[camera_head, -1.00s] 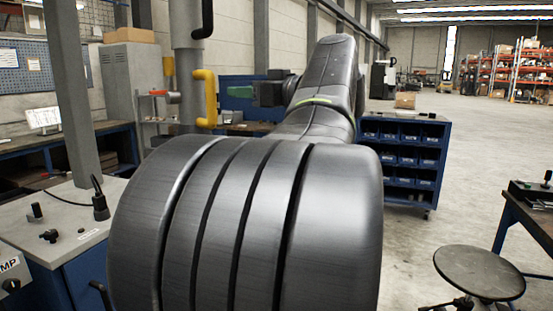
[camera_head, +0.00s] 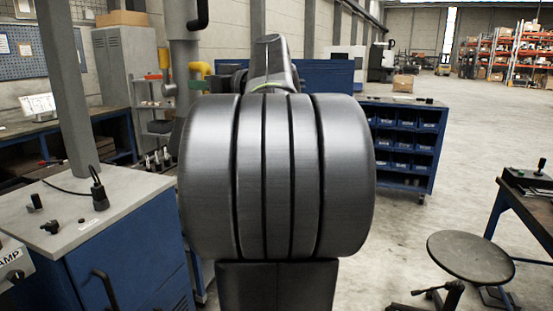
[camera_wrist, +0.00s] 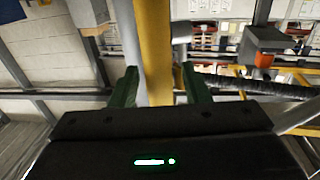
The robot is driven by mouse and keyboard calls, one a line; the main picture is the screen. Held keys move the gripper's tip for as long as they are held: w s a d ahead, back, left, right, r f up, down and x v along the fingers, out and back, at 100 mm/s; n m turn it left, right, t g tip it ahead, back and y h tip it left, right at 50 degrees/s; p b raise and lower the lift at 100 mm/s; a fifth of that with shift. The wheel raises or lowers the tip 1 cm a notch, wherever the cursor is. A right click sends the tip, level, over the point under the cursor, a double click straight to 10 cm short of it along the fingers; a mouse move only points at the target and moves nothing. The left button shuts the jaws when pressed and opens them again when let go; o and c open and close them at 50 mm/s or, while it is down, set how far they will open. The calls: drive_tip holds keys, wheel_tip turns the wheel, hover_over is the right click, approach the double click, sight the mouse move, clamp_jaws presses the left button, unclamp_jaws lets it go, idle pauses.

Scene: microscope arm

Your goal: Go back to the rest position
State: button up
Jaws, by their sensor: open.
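My gripper (camera_wrist: 160,88) shows in the wrist view with two green fingers standing apart, and nothing is held between them. A yellow post or pipe passes behind the gap between the fingers; I cannot tell its distance. In the head view my own dark arm fills the middle and hides most of the gripper. A small patch of green shows left of the arm, beside a yellow pipe (camera_head: 200,68).
A blue cabinet with a grey top (camera_head: 95,210) stands close at the left. A blue bin cart (camera_head: 405,150) is behind my arm to the right. A round stool (camera_head: 470,257) and a dark table (camera_head: 525,205) stand at the right. Open floor lies beyond.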

drive_tip(key=shift+d, duration=0.1)
drive_tip(key=b+v, duration=0.4)
drive_tip(key=v, duration=1)
drive_tip(key=p+x, duration=0.4)
drive_tip(key=x, duration=1)
drive_tip(key=shift+s+r, duration=0.1)
drive_tip(key=shift+r, duration=0.05)
drive_tip(key=shift+f, duration=0.9)
wheel_tip(320, 180, down, 14)
drive_tip(key=b+v, duration=0.3)
drive_tip(key=v, duration=1)
drive_tip(key=shift+b, duration=0.3)
drive_tip(key=shift+s, duration=0.1)
